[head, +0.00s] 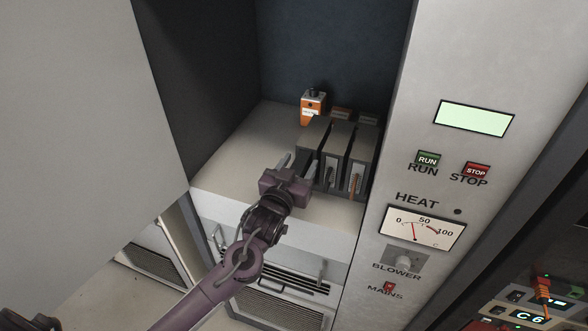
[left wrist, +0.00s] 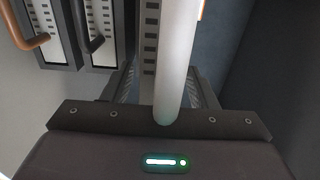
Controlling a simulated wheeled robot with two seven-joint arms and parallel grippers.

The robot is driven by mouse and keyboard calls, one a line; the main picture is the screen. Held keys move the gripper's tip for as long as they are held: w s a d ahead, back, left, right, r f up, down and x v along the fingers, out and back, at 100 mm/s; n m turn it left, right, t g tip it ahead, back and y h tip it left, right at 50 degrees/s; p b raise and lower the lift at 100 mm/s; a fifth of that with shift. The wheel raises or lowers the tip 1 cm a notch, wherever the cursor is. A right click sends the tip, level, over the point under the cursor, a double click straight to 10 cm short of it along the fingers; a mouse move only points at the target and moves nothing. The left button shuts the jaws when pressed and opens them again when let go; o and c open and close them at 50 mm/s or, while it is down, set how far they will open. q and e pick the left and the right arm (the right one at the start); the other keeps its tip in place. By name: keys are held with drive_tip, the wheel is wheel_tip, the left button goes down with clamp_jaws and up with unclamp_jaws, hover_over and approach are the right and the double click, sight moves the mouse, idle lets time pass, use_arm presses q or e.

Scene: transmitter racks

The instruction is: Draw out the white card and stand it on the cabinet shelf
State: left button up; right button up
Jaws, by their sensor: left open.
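The white card's pale handle (left wrist: 175,70) and slotted front strip (left wrist: 149,35) show in the left wrist view, rising between my open left fingers. The fingers stand on either side of the handle, and I see no clear grip on it. In the head view my left gripper (head: 298,165) is at the left end of the card rack (head: 341,135) and hides most of the white card there. The cabinet shelf (head: 235,160) is the pale surface around the rack, with bare room to its left.
A card with a black handle (left wrist: 93,35) and one with an orange-brown handle (left wrist: 35,40) sit beside the white card. An orange block with a dark top (head: 312,106) stands behind the rack. A control panel (head: 440,180) borders the right side.

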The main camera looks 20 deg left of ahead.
use_arm(q)
drive_tip(key=shift+d, duration=0.1)
clamp_jaws()
idle(0.3)
drive_tip(key=shift+s, duration=0.1)
drive_tip(key=shift+s+p, duration=0.6)
drive_tip(key=shift+s, duration=0.7)
drive_tip(key=shift+s+p, duration=0.55)
drive_tip(key=shift+s, duration=0.8)
drive_tip(key=shift+s, duration=0.25)
drive_tip(key=shift+s+p, duration=0.4)
drive_tip(key=shift+s, duration=0.3)
drive_tip(key=shift+s+a+p, duration=0.2)
drive_tip(key=shift+s+p, duration=0.1)
drive_tip(key=shift+s, duration=0.55)
